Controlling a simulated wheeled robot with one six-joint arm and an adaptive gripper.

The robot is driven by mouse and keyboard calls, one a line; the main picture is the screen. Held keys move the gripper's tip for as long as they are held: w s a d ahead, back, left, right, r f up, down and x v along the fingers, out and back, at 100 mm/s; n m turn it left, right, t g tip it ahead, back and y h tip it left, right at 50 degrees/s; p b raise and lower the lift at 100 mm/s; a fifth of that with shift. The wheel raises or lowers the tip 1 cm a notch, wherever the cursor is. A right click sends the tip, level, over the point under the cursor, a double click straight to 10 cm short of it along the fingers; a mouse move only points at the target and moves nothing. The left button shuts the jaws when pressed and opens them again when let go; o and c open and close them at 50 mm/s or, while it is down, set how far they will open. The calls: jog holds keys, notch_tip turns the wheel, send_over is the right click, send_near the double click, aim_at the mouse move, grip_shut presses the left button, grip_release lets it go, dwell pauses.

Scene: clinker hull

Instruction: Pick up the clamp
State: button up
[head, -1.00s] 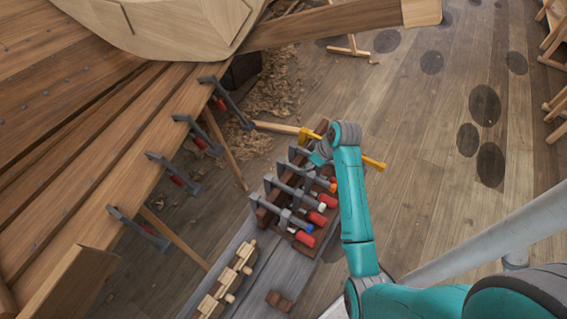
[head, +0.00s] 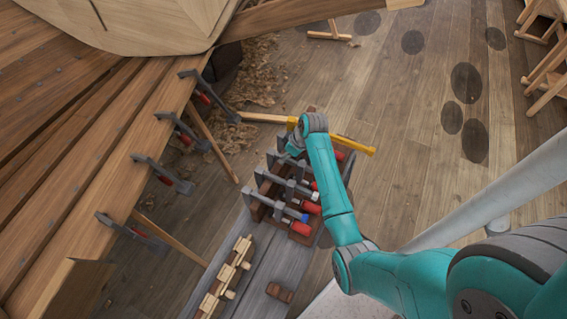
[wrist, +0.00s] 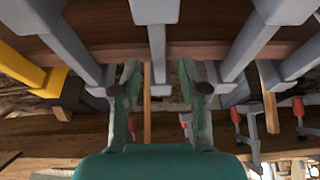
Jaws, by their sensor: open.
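Several grey bar clamps with red handles sit in a wooden rack (head: 256,208) in the head view. My gripper (wrist: 163,84) is over the far part of the rack, mostly hidden behind my teal arm in the head view (head: 288,152). In the wrist view its two fingers are open. The grey bar of one clamp (wrist: 157,48) stands between them, with a gap on each side. Grey bars of neighbouring clamps (wrist: 70,45) (wrist: 245,45) stand close outside both fingers. A yellow clamp (head: 352,144) lies at the rack's far end.
More clamps (head: 160,175) hang along the plank edge of the hull (head: 100,150) at left. A block with wooden pegs (head: 228,275) and a small brown block (head: 279,292) lie on the grey bench (head: 262,270). The plank floor at right is largely clear.

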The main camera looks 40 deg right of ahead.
jog(key=shift+w+f, duration=0.25)
jog(key=shift+f, duration=0.45)
jog(key=shift+f, duration=0.25)
grip_shut()
dwell(0.3)
